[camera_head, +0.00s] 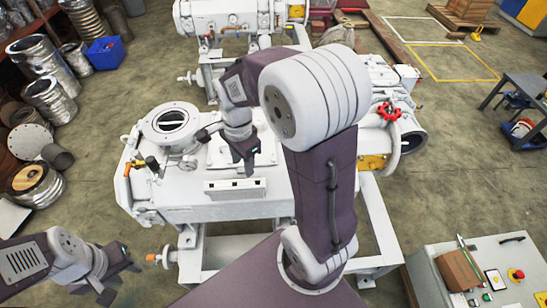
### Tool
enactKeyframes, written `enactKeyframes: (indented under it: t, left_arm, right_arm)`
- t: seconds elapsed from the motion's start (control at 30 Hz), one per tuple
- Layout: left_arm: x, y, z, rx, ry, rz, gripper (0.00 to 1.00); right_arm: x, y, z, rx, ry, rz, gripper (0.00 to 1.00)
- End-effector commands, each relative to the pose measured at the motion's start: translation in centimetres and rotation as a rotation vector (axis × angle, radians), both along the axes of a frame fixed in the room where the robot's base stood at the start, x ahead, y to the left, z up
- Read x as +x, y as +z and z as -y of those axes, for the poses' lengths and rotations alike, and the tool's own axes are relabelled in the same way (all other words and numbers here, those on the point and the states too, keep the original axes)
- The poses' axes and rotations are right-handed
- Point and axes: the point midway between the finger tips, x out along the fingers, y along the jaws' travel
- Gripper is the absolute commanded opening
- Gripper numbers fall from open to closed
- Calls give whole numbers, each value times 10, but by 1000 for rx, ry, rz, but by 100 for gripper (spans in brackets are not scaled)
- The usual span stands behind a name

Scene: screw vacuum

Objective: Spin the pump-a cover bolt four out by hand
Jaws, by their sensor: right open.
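The white pump (190,207) stands on a white frame in the middle of the view. Its flat square cover plate (216,157) lies on top, with small bolts around the edge; I cannot tell which is bolt four. My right gripper (247,168) is open and points down over the cover plate. The gripper and wrist hide part of the plate, and I cannot tell whether the fingers touch a bolt. My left gripper (119,280) is open and empty, low at the left, apart from the pump.
A round flanged port (171,122) and a gauge rise beside the plate. A red handwheel (389,112) is at the pump's right. A second white pump (233,17) stands behind. A control box (485,262) is at lower right, metal ducts at left. Floor at right is partly clear.

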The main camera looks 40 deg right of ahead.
Motion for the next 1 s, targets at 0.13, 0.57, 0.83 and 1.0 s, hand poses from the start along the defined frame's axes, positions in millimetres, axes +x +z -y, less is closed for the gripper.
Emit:
enactKeyframes:
  t: [0.13, 0.57, 0.83, 1.0]
  left_arm:
    - [0, -47, 0, 0, 0, -1, 36]
    - [0, -72, 0, 0, 0, 0, 36]
    - [0, -75, 0, 0, 0, 0, 36]
    - [0, -75, 0, 0, 0, 0, 36]
  right_arm:
    - [63, -27, 71, 5, -626, -8, 41]
    - [71, -80, 157, 5, -854, -33, 41]
    - [71, -134, 156, 5, -852, -35, 41]
    - [71, -158, 156, 5, -851, -32, 41]
